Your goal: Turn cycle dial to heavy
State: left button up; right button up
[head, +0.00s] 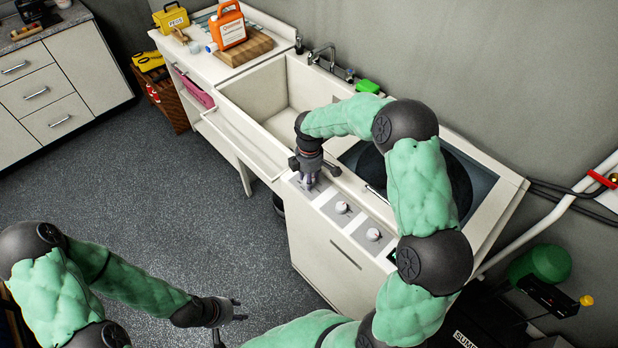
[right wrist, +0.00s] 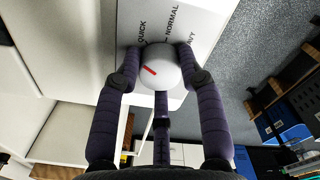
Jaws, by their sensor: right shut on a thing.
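The cycle dial (right wrist: 158,72) is a white round knob with a short red mark, seen in the right wrist view. The mark lies on its left half, slanting up-left, on the side of the QUICK label (right wrist: 142,33). The NORMAL label (right wrist: 173,22) is above, and the HEAVY label (right wrist: 191,42) is partly hidden by a finger. My right gripper (right wrist: 160,82) is shut on the dial, with dark fingers around its sides. In the head view my right gripper (head: 308,180) is at the left end of the washer's panel (head: 325,203). My left gripper (head: 233,311) is open and empty over the floor.
Two more knobs, a middle one (head: 341,207) and a right one (head: 373,234), sit on the panel. A sink (head: 268,105) stands left of the washer (head: 335,260). An orange jug (head: 231,28) stands on the counter. The grey floor (head: 180,200) is clear.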

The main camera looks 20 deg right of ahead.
jog(key=m+b, duration=0.1)
jog(key=m, duration=0.4)
jog(key=shift+d+m, duration=0.1)
jog(key=shift+m, duration=0.2)
jog(key=m+b, duration=0.1)
jog(key=m, duration=0.4)
jog(key=m+b, duration=0.1)
jog(key=m, duration=0.4)
jog(key=shift+f+m, duration=0.1)
jog(key=shift+m, duration=0.3)
jog(key=shift+m+b, duration=0.6)
jog(key=shift+m, duration=1.6)
jog(key=o, duration=1.1)
jog(key=shift+s, duration=0.1)
jog(key=shift+o, duration=0.2)
notch_tip(320, 180, up, 12)
